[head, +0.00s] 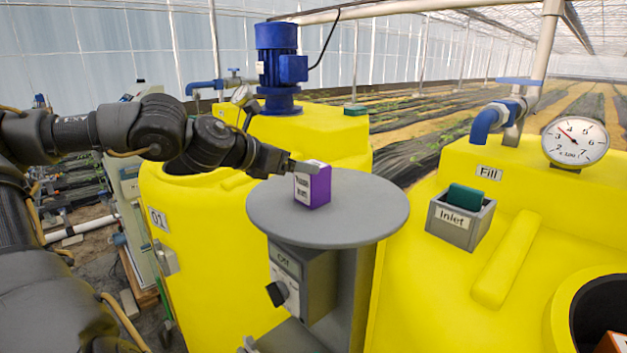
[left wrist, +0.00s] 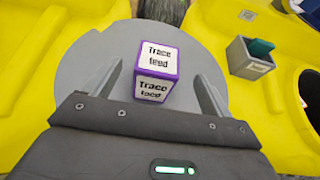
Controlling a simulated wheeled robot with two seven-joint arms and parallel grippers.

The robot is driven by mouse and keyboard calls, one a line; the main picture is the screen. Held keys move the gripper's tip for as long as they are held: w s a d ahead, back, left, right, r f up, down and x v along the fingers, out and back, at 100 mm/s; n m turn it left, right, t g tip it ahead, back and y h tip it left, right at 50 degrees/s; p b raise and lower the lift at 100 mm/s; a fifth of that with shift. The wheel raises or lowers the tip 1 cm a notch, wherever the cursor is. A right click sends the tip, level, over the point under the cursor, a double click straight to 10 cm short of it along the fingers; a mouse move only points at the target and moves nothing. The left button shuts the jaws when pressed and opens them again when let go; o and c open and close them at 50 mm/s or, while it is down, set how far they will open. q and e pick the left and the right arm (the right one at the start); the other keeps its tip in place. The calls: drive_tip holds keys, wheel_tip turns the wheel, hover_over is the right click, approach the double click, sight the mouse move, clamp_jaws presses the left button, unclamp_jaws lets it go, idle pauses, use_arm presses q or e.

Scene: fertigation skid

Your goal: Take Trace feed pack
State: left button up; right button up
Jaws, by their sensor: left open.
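The Trace feed pack (head: 313,186) is a small purple box with white labels. It stands upright on the round grey table (head: 370,212). In the left wrist view the pack (left wrist: 156,73) reads "Trace feed" on its top and front. My left gripper (head: 303,166) is at the pack, coming in from the left in the head view. In the left wrist view its two fingers (left wrist: 155,85) are open, one on each side of the pack, with gaps showing between them and the box. My right gripper is not in view.
Yellow tanks stand left (head: 190,240) and right (head: 440,290) of the table. A grey box labelled Inlet (head: 452,225) holds a green block. A blue motor (head: 278,65) rises behind the table. A dial gauge (head: 575,142) is at right.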

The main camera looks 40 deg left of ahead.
use_arm(q)
drive_tip(key=p+x, duration=0.2)
drive_tip(key=x, duration=0.1)
drive_tip(key=shift+w+p, duration=0.1)
drive_tip(key=shift+p, duration=0.3)
drive_tip(key=shift+x, duration=1)
drive_tip(key=shift+a+f, duration=0.1)
drive_tip(key=shift+f, duration=0.05)
drive_tip(key=c, duration=1.3)
